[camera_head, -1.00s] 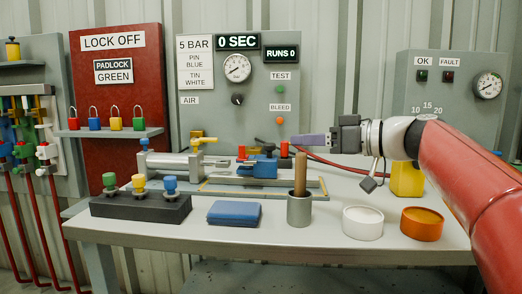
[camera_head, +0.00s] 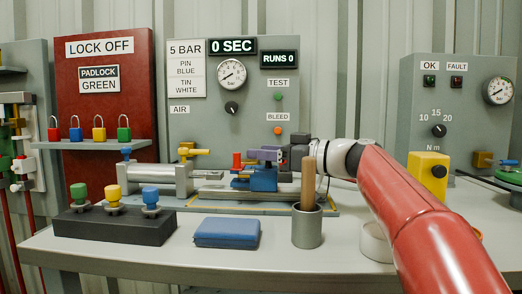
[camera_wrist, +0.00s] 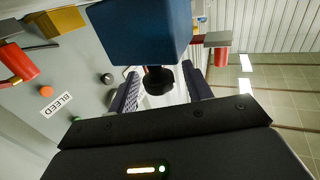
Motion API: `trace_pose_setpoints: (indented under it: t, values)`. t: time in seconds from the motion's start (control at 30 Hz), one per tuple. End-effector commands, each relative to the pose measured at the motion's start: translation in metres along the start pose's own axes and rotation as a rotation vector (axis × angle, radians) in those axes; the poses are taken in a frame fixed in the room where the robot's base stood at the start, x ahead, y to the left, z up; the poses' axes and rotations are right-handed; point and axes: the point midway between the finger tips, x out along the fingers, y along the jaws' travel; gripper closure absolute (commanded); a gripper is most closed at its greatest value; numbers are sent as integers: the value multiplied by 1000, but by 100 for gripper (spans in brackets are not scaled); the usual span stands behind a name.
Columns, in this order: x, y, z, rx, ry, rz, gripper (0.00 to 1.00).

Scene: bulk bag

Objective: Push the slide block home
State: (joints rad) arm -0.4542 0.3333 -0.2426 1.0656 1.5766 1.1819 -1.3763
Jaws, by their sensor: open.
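The blue slide block (camera_head: 263,180) sits on the grey rail fixture at the right of the silver cylinder (camera_head: 155,178). My gripper (camera_head: 264,154) comes in from the right, with its purple-grey fingers at the top of the block. In the wrist view a large blue block (camera_wrist: 142,35) fills the upper middle, beyond the open fingers (camera_wrist: 160,92). A dark knob-like part (camera_wrist: 158,80) shows between the fingers, which look apart from it. Whether a finger touches the block cannot be told.
A grey cup (camera_head: 307,228) with a wooden handle stands in front of the fixture's right end, close to my arm. A blue pad (camera_head: 227,232) and a dark valve stand (camera_head: 115,226) lie along the front. A white tin (camera_head: 375,243) is partly behind my arm.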

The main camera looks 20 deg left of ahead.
Motion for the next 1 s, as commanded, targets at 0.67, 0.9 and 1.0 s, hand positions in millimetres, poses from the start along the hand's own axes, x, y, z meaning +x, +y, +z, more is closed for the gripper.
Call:
trace_pose_setpoints:
  t: [0.67, 0.9, 1.0]
  values:
    - [14, 0, 0, 0, 0, 0, 82]
    - [14, 0, 0, 0, -1, 0, 100]
    - [17, -1, 1, 0, -1, 0, 100]
